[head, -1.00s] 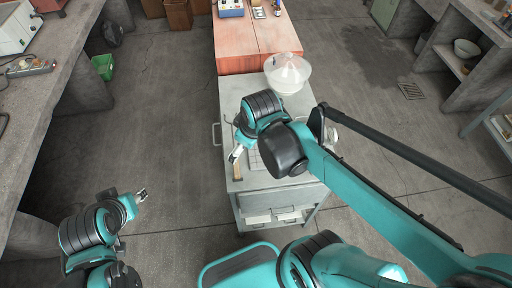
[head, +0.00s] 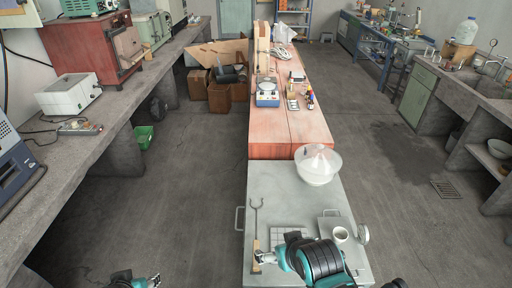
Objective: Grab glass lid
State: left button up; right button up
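The clear glass lid (head: 320,155) is a dome with a knob on top. It sits on a whitish round bowl or base (head: 318,179) at the far end of the grey metal cart top. My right gripper (head: 259,257) is low over the near left part of the cart, well short of the lid and beside a tool's wooden handle. Whether its fingers are open, or touch the handle, is too small to tell. My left gripper (head: 156,281) is at the bottom edge, left of the cart and away from the lid. Its fingers are mostly cut off.
On the grey cart (head: 285,196) lie a forked tool (head: 256,215) with a wooden handle and a gridded plate (head: 288,234). A reddish bench (head: 280,128) adjoins the far end. The cart top before the lid is clear.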

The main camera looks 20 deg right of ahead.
aim_at(321, 159)
jog(key=z, duration=1.55)
jog(key=j+z, duration=0.25)
jog(key=j, duration=0.15)
jog(key=k+j+z, duration=0.25)
jog(key=j, duration=0.15)
jog(key=j+z, duration=0.25)
jog(key=j, duration=0.15)
jog(key=k+j+z, duration=0.25)
jog(key=i+j, duration=0.05)
jog(key=j, duration=0.05)
